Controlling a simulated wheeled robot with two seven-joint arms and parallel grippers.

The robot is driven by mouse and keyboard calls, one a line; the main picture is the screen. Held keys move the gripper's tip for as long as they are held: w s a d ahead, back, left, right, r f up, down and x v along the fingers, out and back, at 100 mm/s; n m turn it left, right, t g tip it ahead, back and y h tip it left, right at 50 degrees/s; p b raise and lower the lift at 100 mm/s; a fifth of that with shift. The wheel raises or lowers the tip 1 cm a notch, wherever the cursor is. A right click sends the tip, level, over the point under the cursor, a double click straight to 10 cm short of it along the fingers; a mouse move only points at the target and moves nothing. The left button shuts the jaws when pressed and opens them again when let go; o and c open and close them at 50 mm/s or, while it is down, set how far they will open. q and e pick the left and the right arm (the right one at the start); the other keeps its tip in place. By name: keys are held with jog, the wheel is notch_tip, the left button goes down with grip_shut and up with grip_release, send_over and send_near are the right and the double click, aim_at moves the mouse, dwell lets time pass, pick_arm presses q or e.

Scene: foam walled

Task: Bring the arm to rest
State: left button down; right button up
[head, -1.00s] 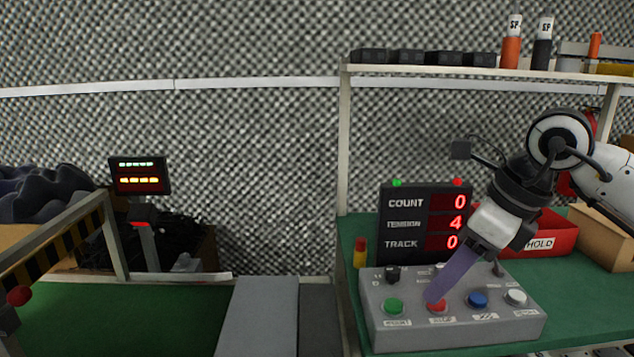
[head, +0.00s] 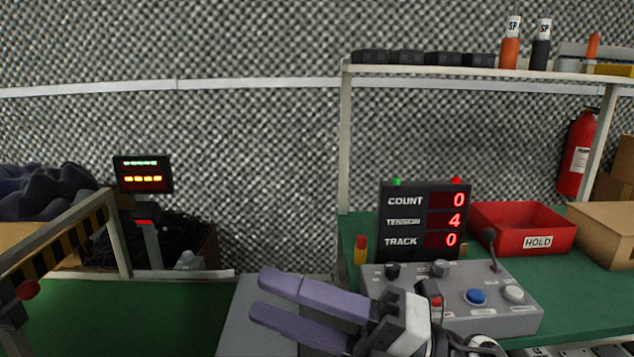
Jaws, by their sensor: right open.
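My right gripper (head: 283,302) is low in the middle of the head view, its two purple fingers pointing left and spread apart with nothing between them. Its white wrist is in front of the left part of the grey control box (head: 525,322). On the box, a blue button (head: 475,296), a white button (head: 513,294) and a red button (head: 436,300) show; the green button is hidden behind my gripper. My left gripper does not show.
A display (head: 424,222) reads count 0, tension 4, track 0. A red HOLD bin (head: 515,238) and a cardboard box (head: 604,232) stand on the green bench to the right. A grey surface (head: 262,275) lies under the fingers. A shelf (head: 480,72) spans above.

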jog(key=w+d+f+m+t+h, duration=0.35)
jog(key=m+t, duration=0.35)
jog(key=m, duration=0.3)
jog(key=w+d+f+m+t+h, duration=0.2)
jog(key=d+f+m+t+h, duration=0.25)
jog(key=m+t, duration=0.45)
jog(key=d+f+m+g+h, duration=0.2)
jog(key=d+f+m+h, duration=0.35)
jog(key=f+m, duration=0.45)
jog(key=s+d+f+m+g+h, duration=0.1)
jog(key=s+f+m+g+h, duration=0.2)
jog(key=s+f, duration=0.65)
jog(key=s+d+f+m+g+h, duration=0.1)
jog(key=s+d+f+m+g, duration=0.15)
jog(key=s+f+g, duration=0.65)
pick_arm(q)
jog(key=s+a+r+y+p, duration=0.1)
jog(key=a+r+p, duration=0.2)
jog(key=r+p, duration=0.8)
jog(key=p, duration=0.9)
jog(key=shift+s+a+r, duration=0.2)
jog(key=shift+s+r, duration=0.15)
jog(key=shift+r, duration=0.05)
pick_arm(e)
notch_tip(320, 180, up, 10)
jog(key=d+t+h, duration=0.1)
jog(key=d+t, duration=0.1)
jog(key=t, duration=0.1)
jog(key=shift+d+t, duration=0.25)
jog(key=shift+t, duration=0.05)
